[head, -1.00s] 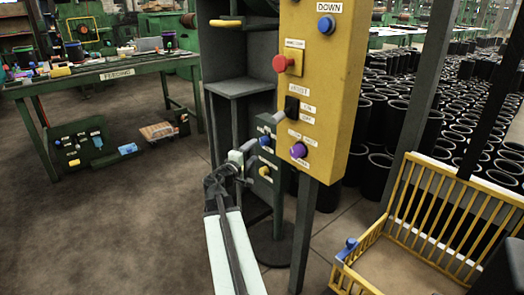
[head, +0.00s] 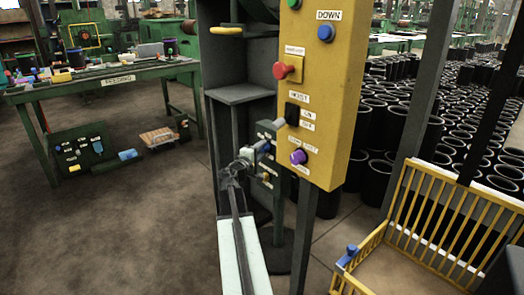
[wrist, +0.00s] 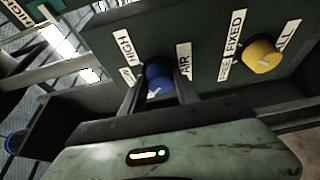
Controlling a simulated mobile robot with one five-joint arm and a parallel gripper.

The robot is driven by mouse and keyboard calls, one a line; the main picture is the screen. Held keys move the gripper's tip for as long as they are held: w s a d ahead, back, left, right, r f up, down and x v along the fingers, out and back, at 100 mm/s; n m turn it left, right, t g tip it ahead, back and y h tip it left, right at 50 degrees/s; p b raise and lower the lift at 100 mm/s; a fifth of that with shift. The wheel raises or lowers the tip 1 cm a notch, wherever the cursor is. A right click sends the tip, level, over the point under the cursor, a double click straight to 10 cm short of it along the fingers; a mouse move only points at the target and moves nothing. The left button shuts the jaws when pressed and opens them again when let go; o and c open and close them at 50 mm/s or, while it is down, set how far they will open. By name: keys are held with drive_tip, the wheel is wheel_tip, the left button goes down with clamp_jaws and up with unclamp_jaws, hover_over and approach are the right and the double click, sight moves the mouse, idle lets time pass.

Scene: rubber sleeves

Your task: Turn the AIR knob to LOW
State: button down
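The AIR knob (wrist: 157,75) is blue and sits on a dark green panel (wrist: 195,45), between an AIR label (wrist: 184,60) and a HIGH label (wrist: 126,46). A smaller label beside HIGH is partly hidden by a finger. A small white mark shows on the knob's lower face in the wrist view. My gripper (wrist: 158,88) has one finger on each side of the knob, with narrow gaps visible; firm contact does not show. In the head view my gripper (head: 256,149) is at the knob (head: 265,146) on the green panel (head: 265,129).
A yellow knob (wrist: 262,55) with FIXED and FREE labels is right of the blue one in the wrist view. A yellow control box (head: 335,110) with buttons and a purple knob (head: 298,157) stands close right of my gripper. Open floor lies to the left.

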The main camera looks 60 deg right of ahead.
drive_tip(key=shift+d, duration=0.1)
drive_tip(key=shift+f, duration=0.15)
drive_tip(key=m+b, duration=0.1)
drive_tip(key=m+h+b, duration=0.1)
drive_tip(key=shift+f+m+b, duration=0.2)
drive_tip(key=shift+m+b, duration=0.1)
drive_tip(key=shift+b, duration=0.1)
drive_tip(key=m+h+b, duration=0.1)
drive_tip(key=m+b, duration=0.2)
drive_tip(key=m, duration=0.1)
drive_tip(key=shift+w+g, duration=0.1)
drive_tip(key=shift+g, duration=0.3)
drive_tip(key=shift+m+g+h+b, duration=0.5)
drive_tip(key=shift+m+g, duration=0.1)
drive_tip(key=shift+m, duration=0.8)
drive_tip(key=shift+r, duration=0.1)
drive_tip(key=c, duration=0.9)
unclamp_jaws()
